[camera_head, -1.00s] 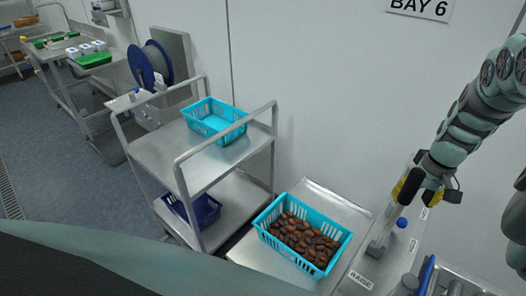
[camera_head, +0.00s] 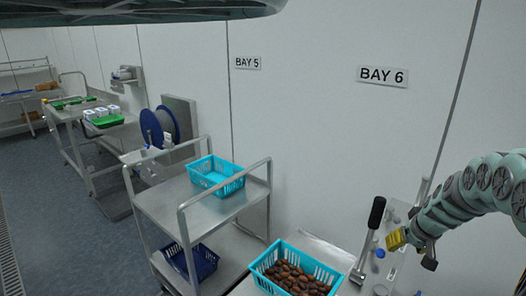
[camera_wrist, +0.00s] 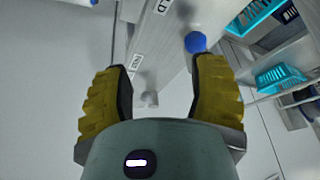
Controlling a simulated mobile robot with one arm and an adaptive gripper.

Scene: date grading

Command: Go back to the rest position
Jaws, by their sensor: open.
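My gripper (camera_head: 413,250) is at the right of the head view, beside a control panel on the wall side. Its yellow-padded fingers are apart with nothing between them, as the wrist view (camera_wrist: 160,78) also shows. A metal lever with a black handle (camera_head: 376,213) stands tilted upward to the left of my gripper, apart from it. A blue knob (camera_head: 380,254) is on the panel near the lever. The blue knob also shows beyond the right finger in the wrist view (camera_wrist: 195,42).
A turquoise basket of dates (camera_head: 310,264) stands on a metal surface left of the lever. An empty-looking turquoise basket (camera_head: 228,187) is on a trolley's upper shelf, with a dark blue basket (camera_head: 205,265) below. The wall carries a BAY 6 sign (camera_head: 383,76). Floor at far left is open.

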